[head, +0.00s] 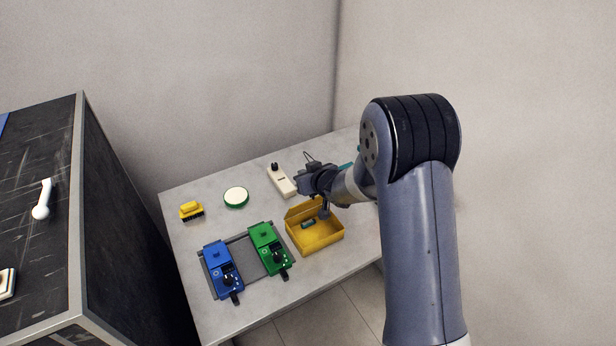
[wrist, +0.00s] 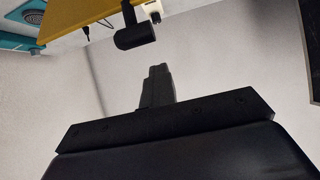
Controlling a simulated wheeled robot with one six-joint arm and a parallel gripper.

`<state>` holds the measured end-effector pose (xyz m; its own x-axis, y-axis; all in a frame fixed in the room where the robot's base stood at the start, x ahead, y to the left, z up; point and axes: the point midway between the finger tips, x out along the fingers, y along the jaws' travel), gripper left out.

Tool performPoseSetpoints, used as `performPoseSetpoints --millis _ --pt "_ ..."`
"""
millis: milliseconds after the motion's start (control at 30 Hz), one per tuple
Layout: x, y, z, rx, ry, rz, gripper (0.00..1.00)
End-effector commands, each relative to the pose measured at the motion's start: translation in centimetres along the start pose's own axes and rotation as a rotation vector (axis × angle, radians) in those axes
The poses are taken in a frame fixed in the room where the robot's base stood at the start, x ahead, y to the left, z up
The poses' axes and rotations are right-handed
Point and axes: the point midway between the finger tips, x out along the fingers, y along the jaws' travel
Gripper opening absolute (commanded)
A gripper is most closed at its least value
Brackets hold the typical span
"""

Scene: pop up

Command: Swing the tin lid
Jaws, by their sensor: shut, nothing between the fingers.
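The yellow tin (head: 322,238) stands on the table with its inside showing, and a small teal item (head: 308,223) lies in it. Its lid (head: 301,209) stands up, tilted, at the back left of the tin. In the wrist view, a yellow panel (wrist: 85,16), seemingly the lid, fills the upper left, with a dark cylindrical knob (wrist: 135,37) at its edge. My gripper (head: 324,210) is over the back of the tin, partly hidden by my arm. In the wrist view its fingers (wrist: 158,72) are together and empty, apart from the knob.
Blue (head: 221,268) and green (head: 268,248) boxes with black knobs sit on a grey rack in front. A yellow brush (head: 191,210), a round green-rimmed disc (head: 236,197) and a white device (head: 281,180) stand behind. A dark cabinet (head: 130,220) is at left.

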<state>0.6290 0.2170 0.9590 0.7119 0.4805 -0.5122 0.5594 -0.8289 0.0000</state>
Motion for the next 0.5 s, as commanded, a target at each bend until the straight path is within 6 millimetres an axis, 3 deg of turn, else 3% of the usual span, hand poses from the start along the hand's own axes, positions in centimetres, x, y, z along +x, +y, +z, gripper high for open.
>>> performPoseSetpoints --millis 200,500 --pt "1.1 0.0 -1.3 0.0 0.0 -0.001 0.0" --pt "1.4 0.0 -1.4 0.0 0.0 -0.001 0.0"
